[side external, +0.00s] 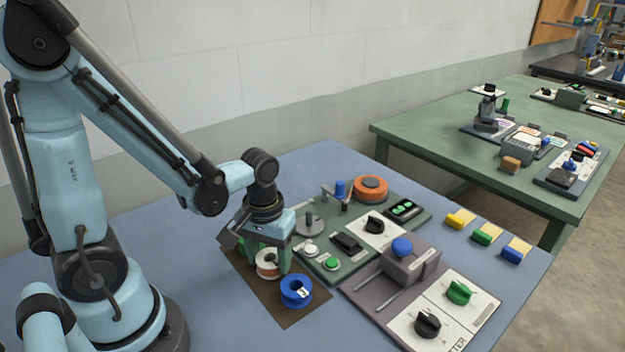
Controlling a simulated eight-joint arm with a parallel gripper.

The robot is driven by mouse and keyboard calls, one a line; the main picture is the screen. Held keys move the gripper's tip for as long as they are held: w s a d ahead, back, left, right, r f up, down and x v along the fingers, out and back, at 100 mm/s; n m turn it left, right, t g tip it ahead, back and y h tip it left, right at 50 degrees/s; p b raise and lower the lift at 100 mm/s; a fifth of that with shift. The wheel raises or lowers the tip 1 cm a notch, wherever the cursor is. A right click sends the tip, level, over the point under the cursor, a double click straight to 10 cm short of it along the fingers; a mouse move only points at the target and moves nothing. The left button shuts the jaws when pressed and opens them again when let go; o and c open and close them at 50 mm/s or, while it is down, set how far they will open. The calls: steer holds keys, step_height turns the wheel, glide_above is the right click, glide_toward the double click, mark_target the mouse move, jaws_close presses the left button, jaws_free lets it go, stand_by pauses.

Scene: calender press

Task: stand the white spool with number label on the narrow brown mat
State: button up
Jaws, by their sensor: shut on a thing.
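My gripper (269,262) points down at the left of the panels, its green fingers on either side of the white spool (266,270). It is shut on the spool, which shows a pale rim and a reddish-brown core; its upper part is partly hidden by the fingers, and no number label can be made out. The spool is at the brown mat (284,319), but I cannot tell whether it touches the mat. A blue spool (289,299) with a white label stands on the same mat, just in front and to the right of my gripper.
A green panel (333,275) with buttons and an orange disc (371,184) lies close on the right. A grey-mauve press unit (408,262) with a blue knob is further right. Several colored blocks (482,237) lie near the far edge. The blue table (205,325) is bare left of the mat.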

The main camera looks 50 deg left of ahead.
steer(key=shift+f, duration=0.1)
steer(key=o, duration=1.3)
steer(key=shift+o, duration=0.2)
step_height(320, 180, up, 7)
stand_by(0.5)
steer(key=w+d+r+m+t, duration=0.1)
steer(key=w+r+m+t, duration=0.2)
steer(key=r+m+t, duration=0.2)
steer(key=shift+d+r+m+t, duration=0.3)
steer(key=shift+r+m+t, duration=0.15)
steer(key=shift+t, duration=0.55)
